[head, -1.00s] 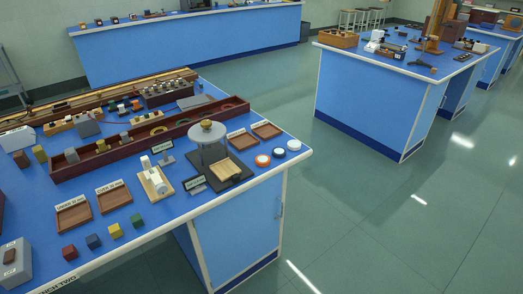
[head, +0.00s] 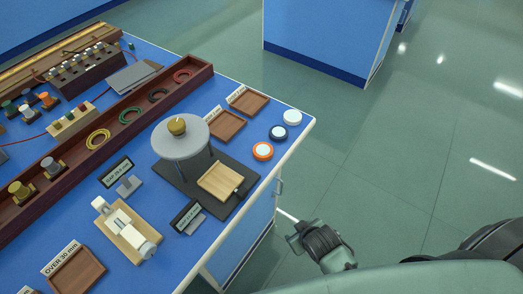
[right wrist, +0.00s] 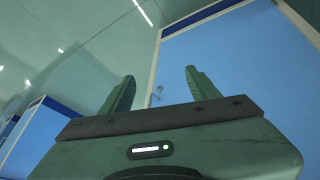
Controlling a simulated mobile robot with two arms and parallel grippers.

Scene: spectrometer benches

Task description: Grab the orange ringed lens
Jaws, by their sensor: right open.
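The orange ringed lens (head: 263,151) lies flat near the right edge of the blue bench in the head view, with a pale centre. A dark blue ringed lens (head: 278,132) and a white ringed lens (head: 292,117) lie just beyond it in a row toward the corner. My right gripper (head: 297,238) hangs off the bench's side, apart from the lens and nearer to me. In the right wrist view its two fingers (right wrist: 160,88) are spread with nothing between them; no lens shows there. My left gripper is not in view.
A round grey stand (head: 180,146) on a dark base and a small wooden tray (head: 221,182) are left of the lens. Two brown trays (head: 226,137) lie behind. The blue cabinet front (right wrist: 235,60) faces the right gripper. Floor right of the bench is clear.

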